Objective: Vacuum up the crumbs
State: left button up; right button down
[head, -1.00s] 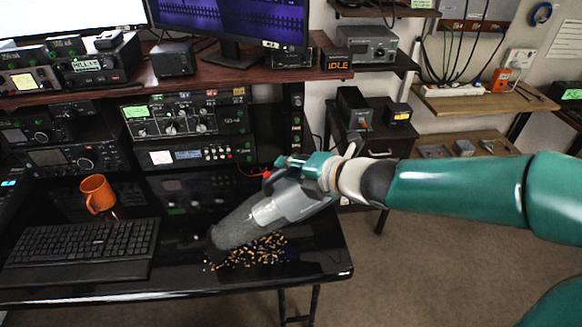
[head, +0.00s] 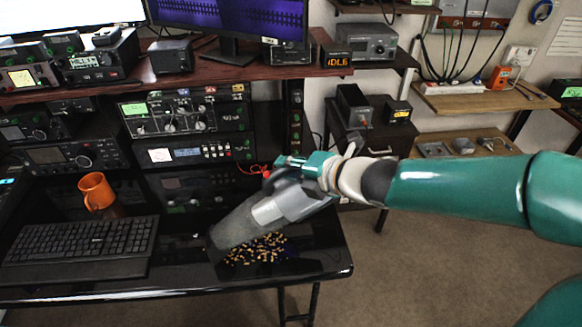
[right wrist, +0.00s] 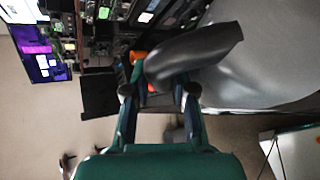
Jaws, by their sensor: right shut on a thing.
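The crumbs (head: 258,249) are a patch of small tan and orange bits near the right end of the glossy black desk. A grey handheld vacuum (head: 262,212) slants down to the left, its nozzle low over the left edge of the patch. Whether the nozzle touches the desk is unclear. My right gripper (head: 282,172) is shut on the vacuum's upper end. In the right wrist view, the dark vacuum body (right wrist: 195,55) sits at the fingers of my right gripper (right wrist: 158,90). My left gripper is not in view.
A black keyboard (head: 80,241) lies left of the crumbs on the black desk (head: 180,270). An orange mug (head: 96,192) stands behind the keyboard. Radio units (head: 185,113) stand along the desk's back, with a wooden shelf (head: 240,73) above. The desk's right edge is close to the crumbs.

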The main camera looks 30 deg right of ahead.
jog(key=shift+r, duration=0.2)
jog(key=shift+s+d+r+p, duration=0.1)
jog(key=shift+s+d+p, duration=0.1)
jog(key=shift+d+p, duration=0.45)
jog(key=shift+s+d+p, duration=0.2)
jog(key=shift+d+p, duration=0.3)
jog(key=shift+d, duration=0.25)
jog(key=shift+s+d+p, duration=0.2)
jog(key=shift+d+p, duration=0.15)
jog(key=shift+d, duration=0.25)
jog(key=shift+s+d+p, duration=0.2)
jog(key=shift+d+p, duration=0.15)
jog(key=shift+d, duration=0.25)
jog(key=shift+d, duration=0.15)
jog(key=shift+s+d+p, duration=0.2)
jog(key=shift+d+p, duration=0.2)
jog(key=shift+d, duration=0.2)
jog(key=shift+s+d+p, duration=0.2)
jog(key=shift+d+p, duration=0.2)
jog(key=shift+d, duration=0.15)
jog(key=shift+s+d+p, duration=0.25)
jog(key=shift+d+p, duration=0.05)
jog(key=shift+d, duration=0.4)
jog(key=shift+s+d+p, duration=0.25)
jog(key=shift+d+p, duration=0.05)
jog(key=shift+d, duration=0.4)
